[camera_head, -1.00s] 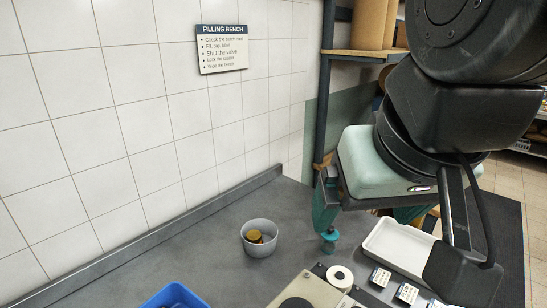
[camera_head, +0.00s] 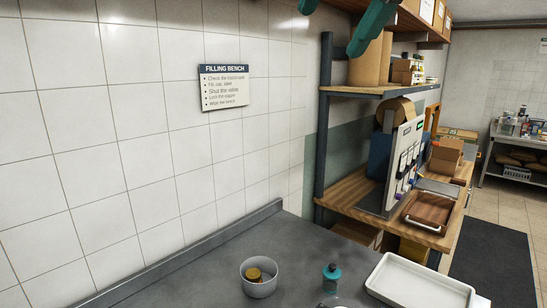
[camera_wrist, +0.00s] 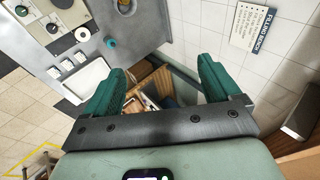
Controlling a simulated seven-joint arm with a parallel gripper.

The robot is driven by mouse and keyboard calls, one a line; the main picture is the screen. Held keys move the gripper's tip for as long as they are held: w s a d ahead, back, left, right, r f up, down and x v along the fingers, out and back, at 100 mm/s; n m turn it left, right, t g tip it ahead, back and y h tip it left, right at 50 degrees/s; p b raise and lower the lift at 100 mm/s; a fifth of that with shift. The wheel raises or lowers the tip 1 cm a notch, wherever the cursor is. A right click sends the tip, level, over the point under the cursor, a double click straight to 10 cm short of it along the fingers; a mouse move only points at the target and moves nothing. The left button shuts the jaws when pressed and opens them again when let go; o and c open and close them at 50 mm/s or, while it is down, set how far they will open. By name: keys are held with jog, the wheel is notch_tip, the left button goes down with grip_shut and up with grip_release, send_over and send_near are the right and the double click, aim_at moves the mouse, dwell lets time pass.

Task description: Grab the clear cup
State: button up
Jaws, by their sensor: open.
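In the wrist view my gripper (camera_wrist: 163,68) is open with nothing between the fingertips. It is well above the bench and touches nothing.
A shelf unit (camera_head: 375,91) holds boxes at right. A sign (camera_head: 223,87) hangs on the tiled wall.

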jog(key=w+d+f+m+t+y, duration=0.1)
jog(key=w+d+m+t, duration=0.2)
jog(key=w+d+m, duration=0.6)
jog(key=w+d+m+t, duration=0.3)
jog(key=w+d+m, duration=0.3)
jog(key=w+m, duration=0.6)
jog(key=m, duration=0.1)
send_near(329, 272)
jog(key=shift+w+d+f, duration=0.45)
jog(key=shift+w+f, duration=0.25)
jog(key=shift+w+a+f, duration=0.1)
jog(key=shift+w+f, duration=0.15)
jog(key=x, duration=1)
jog(key=shift+w+f, duration=0.1)
jog(key=shift+f, duration=0.05)
jog(key=c, duration=1)
jog(key=shift+c, duration=0.2)
